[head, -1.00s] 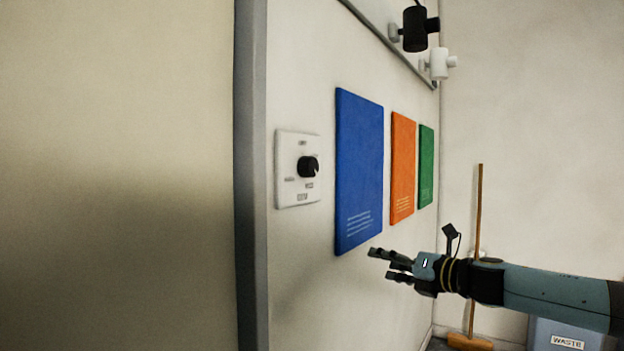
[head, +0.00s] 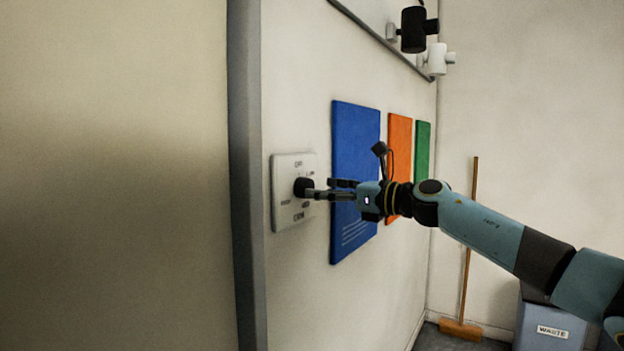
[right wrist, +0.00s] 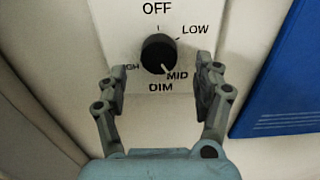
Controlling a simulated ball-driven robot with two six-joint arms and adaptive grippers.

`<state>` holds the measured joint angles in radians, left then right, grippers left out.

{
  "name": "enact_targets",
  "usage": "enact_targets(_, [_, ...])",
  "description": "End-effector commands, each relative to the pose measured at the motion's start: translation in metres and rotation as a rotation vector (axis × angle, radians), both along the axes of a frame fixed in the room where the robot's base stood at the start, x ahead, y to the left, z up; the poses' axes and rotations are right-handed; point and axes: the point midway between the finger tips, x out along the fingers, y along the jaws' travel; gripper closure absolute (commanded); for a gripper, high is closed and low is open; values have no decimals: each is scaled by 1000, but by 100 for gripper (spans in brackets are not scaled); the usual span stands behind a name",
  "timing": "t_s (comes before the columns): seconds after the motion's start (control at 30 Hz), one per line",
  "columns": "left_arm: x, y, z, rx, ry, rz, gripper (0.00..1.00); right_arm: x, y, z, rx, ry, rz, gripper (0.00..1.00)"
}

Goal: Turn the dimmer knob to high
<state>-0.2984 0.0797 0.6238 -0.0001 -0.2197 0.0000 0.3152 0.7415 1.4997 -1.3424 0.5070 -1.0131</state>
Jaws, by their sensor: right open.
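The black round dimmer knob (head: 302,187) sits on a white wall plate (head: 284,214). In the right wrist view the knob (right wrist: 158,50) has a pale mark at its lower edge, pointing toward MID. The plate (right wrist: 120,18) there reads OFF, LOW, MID and DIM; the HIGH label is partly hidden by the left finger. My right gripper (head: 322,190) is open, with its fingertips at the knob in the head view. In the right wrist view its fingers (right wrist: 160,76) stand on both sides of the knob, with gaps visible. My left gripper is out of view.
Blue (head: 352,130), orange (head: 400,140) and green (head: 422,150) panels hang right of the plate. A grey wall edge (head: 246,180) stands to its left. A broom (head: 468,240) and a blue waste bin (head: 548,322) are at the lower right.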

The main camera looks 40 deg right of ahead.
Motion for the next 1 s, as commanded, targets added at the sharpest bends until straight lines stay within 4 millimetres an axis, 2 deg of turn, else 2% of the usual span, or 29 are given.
enact_targets(0.1, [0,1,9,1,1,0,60,19,8,3,5,0,1,32])
enact_targets(0.23, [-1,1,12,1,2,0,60,30,13,1,2,0,1,32])
enact_targets(0.6, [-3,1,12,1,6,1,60,34,15,-1,-1,2,2,33])
enact_targets(1.0, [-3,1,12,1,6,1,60,34,15,-1,0,1,1,85])
